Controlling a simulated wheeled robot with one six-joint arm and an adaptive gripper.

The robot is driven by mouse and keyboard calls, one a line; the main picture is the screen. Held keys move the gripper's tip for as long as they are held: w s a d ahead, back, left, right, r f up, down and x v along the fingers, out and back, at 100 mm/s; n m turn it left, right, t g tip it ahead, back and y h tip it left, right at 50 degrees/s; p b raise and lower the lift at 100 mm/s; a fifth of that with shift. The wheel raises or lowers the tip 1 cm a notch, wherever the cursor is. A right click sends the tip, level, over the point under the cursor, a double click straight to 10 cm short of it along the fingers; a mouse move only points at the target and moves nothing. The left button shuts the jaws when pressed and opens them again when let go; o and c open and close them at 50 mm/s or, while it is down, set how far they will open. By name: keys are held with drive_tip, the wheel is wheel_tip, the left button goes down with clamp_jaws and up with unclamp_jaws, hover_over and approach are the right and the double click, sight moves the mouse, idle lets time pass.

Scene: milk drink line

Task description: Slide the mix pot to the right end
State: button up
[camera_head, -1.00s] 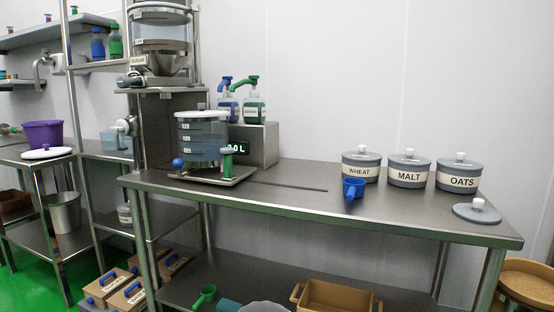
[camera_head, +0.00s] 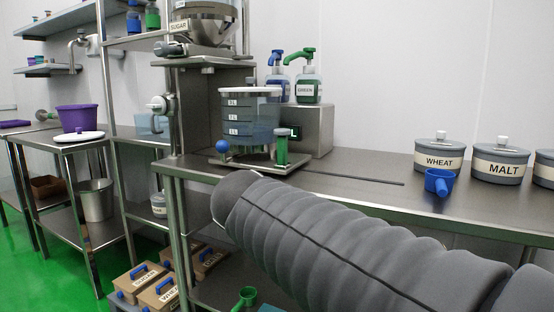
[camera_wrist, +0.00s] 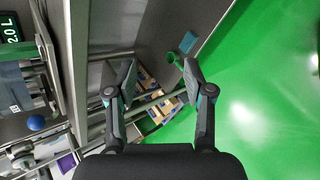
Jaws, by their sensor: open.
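The mix pot (camera_head: 249,118) is a clear bluish vessel with level labels and a pale rim. My gripper (camera_wrist: 153,84) is open and empty, apart from the pot, out past the table's front edge.
My grey sleeved arm covers the table's front. A blue scoop (camera_head: 438,181), a WHEAT jar (camera_head: 438,145) and a MALT jar (camera_head: 500,148) stand to the right. Pump bottles (camera_head: 308,86) sit on the display box behind the pot. Labelled boxes (camera_head: 150,285) lie below.

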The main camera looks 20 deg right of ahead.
drive_tip(key=w+d+r+n+t+h+b, duration=0.1)
drive_tip(key=w+r+n+h+b, duration=0.3)
drive_tip(key=w, duration=0.3)
drive_tip(key=n+t+h+b, duration=0.2)
drive_tip(key=n+t+h, duration=0.1)
drive_tip(key=n, duration=0.6)
approach(280, 144)
drive_tip(key=x, duration=1.1)
drive_tip(key=shift+w+d, duration=0.1)
drive_tip(key=shift+d, duration=0.05)
clamp_jaws()
